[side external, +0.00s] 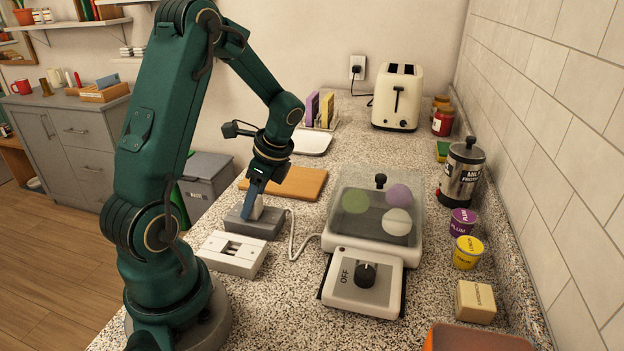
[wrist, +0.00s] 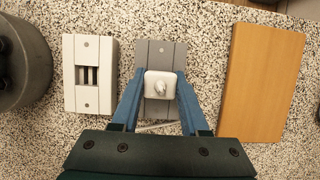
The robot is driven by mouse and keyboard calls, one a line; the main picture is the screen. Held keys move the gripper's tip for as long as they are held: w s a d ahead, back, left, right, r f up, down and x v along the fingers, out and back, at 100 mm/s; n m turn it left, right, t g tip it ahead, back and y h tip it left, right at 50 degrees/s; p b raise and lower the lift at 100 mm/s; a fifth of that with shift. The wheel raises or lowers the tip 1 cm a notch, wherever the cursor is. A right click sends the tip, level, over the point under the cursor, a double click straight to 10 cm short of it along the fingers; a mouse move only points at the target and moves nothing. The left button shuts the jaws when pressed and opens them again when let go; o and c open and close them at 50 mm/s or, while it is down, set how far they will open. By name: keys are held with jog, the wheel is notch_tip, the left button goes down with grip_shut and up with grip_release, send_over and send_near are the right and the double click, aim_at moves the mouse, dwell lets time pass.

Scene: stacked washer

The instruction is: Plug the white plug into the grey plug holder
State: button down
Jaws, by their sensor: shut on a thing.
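The white plug (wrist: 160,86) is between the two blue fingers of my gripper (wrist: 160,92), which is shut on it. In the wrist view the plug lies over the middle of the grey plug holder (wrist: 152,53). In the side external view my gripper (side external: 255,203) points down at the grey plug holder (side external: 241,224), with the white plug (side external: 257,211) at its tips. The plug is at or just above the holder's top face; I cannot tell whether its pins are in. The holder's sockets are hidden beneath the plug. A white cord (side external: 292,235) runs from the plug area to the white appliance.
A white socket block (side external: 232,254) stands beside the grey holder, nearer the side camera. A wooden board (side external: 300,183) lies on the holder's other side. The white appliance (side external: 363,283) with a dial and glass lid stands to the right.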

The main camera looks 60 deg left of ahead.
dwell(0.3)
jog(key=shift+c, duration=1.7)
grip_release()
jog(key=shift+t, duration=0.3)
jog(key=v, duration=0.4)
jog(key=w+v, duration=0.1)
jog(key=v, duration=0.1)
jog(key=shift+d+r, duration=0.15)
jog(key=shift+d, duration=0.1)
jog(key=s+d+r+n+t+h, duration=0.1)
jog(key=d+r+n+t, duration=0.1)
jog(key=d, duration=0.4)
jog(key=s+d+r+n+t+h, duration=0.1)
jog(key=s+d+r+n+t, duration=0.1)
jog(key=d, duration=0.4)
jog(key=s+d+r+n+t+h, duration=0.1)
jog(key=d+r+n+t, duration=0.1)
jog(key=d+n+t, duration=0.2)
jog(key=d+n, duration=0.1)
jog(key=d, duration=0.1)
jog(key=shift+s+d+r, duration=0.2)
jog(key=shift+s+d, duration=0.05)
jog(key=shift+d, duration=0.1)
